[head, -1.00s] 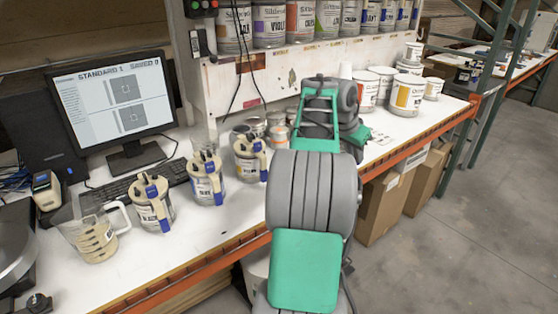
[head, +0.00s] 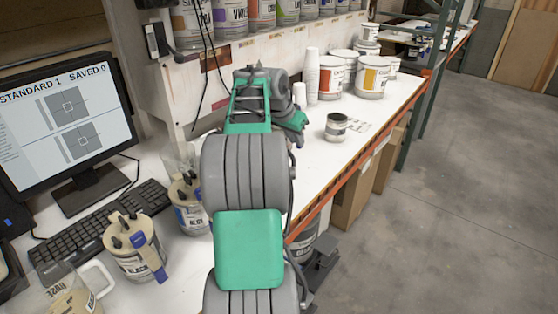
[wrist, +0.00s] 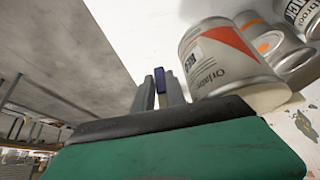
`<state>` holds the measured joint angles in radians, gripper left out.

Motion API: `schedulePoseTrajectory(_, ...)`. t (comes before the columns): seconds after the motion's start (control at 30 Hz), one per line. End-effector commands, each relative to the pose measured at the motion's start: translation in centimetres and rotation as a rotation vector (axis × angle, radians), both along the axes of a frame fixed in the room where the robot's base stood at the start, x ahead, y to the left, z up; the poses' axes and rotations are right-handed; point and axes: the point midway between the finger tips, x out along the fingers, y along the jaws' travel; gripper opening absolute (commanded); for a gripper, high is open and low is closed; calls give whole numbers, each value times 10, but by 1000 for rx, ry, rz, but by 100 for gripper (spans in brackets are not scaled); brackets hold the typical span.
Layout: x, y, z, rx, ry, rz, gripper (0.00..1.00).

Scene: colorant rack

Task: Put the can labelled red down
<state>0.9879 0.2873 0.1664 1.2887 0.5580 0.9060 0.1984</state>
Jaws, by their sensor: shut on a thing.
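The can labelled red (wrist: 225,58), silver with a white label and an orange wedge, is large and close in the wrist view. It appears tilted there, just right of my fingertips. My gripper (wrist: 161,88) is shut with a thin blue strip between its fingers, beside the can's wall. How the strip joins the can is not clear. In the head view my arm hides the fingertips and this can. Whether its base touches the table (head: 385,112) cannot be told.
A small open-looking can (head: 337,127) stands on the table right of my arm. Behind it are stacked white cups (head: 312,78), a red-labelled tin (head: 330,75) and a yellow-labelled tin (head: 372,77). Canisters (head: 133,248) and a keyboard (head: 90,232) are at left. The right front tabletop is fairly clear.

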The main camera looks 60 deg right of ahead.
Motion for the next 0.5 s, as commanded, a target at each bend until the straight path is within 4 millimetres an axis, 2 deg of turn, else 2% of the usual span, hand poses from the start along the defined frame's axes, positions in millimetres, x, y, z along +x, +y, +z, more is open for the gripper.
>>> schedulePoseTrajectory(0.1, 1, 0, -22, -3, -1, 2, 0)
schedulePoseTrajectory(0.27, 1, -1, -39, -6, -2, 1, 0)
schedulePoseTrajectory(0.5, -1, -1, -72, -4, -3, -2, 0)
